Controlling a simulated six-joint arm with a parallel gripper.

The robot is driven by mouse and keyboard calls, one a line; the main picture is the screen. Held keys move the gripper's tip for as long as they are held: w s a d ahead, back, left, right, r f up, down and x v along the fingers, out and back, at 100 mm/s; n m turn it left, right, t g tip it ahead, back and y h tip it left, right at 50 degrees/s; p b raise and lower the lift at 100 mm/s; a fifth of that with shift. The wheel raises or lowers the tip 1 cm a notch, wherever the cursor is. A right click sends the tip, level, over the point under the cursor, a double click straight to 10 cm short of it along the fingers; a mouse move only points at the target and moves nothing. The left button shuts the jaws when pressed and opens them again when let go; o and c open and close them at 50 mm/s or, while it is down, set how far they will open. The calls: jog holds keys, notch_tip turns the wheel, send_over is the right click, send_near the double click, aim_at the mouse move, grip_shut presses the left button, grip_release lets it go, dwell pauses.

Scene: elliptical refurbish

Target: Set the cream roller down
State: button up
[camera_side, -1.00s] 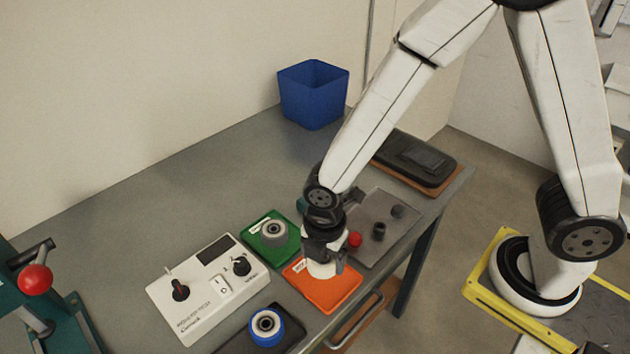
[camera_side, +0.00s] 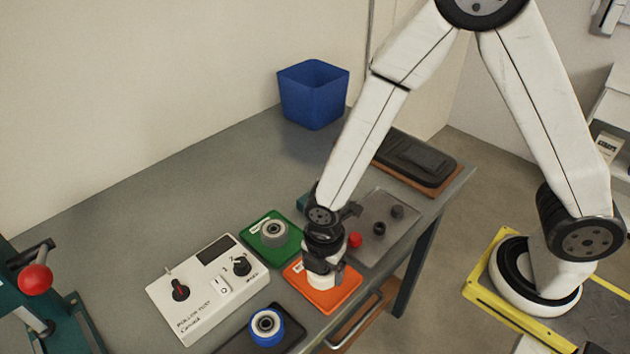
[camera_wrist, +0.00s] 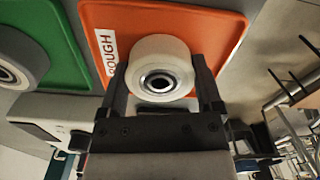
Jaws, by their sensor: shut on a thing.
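The cream roller (camera_wrist: 160,54) sits between the two fingers of my gripper (camera_wrist: 162,88) in the wrist view, its dark-ringed bore facing the camera. The fingers are shut on its sides. In the side view my gripper (camera_side: 322,278) points down over the orange mat (camera_side: 345,291), with the roller low between the fingers and mostly hidden. The orange mat also shows behind the roller in the wrist view (camera_wrist: 215,30), with a label reading "ROUGH". The roller is at or very close to the mat; I cannot tell whether it touches.
A green mat (camera_side: 256,225) with a grey roller (camera_side: 273,233) lies to the left. A blue roller (camera_side: 266,326) is on a dark mat in front. The roller tester (camera_side: 207,287) stands at left, and a grey plate (camera_side: 365,240) with small knobs lies behind right. A blue bin (camera_side: 312,95) stands at the back.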

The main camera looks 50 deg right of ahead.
jog(key=o, duration=1)
jog(key=shift+r, duration=0.1)
jog(key=shift+r, duration=6)
jog(key=shift+d, duration=0.1)
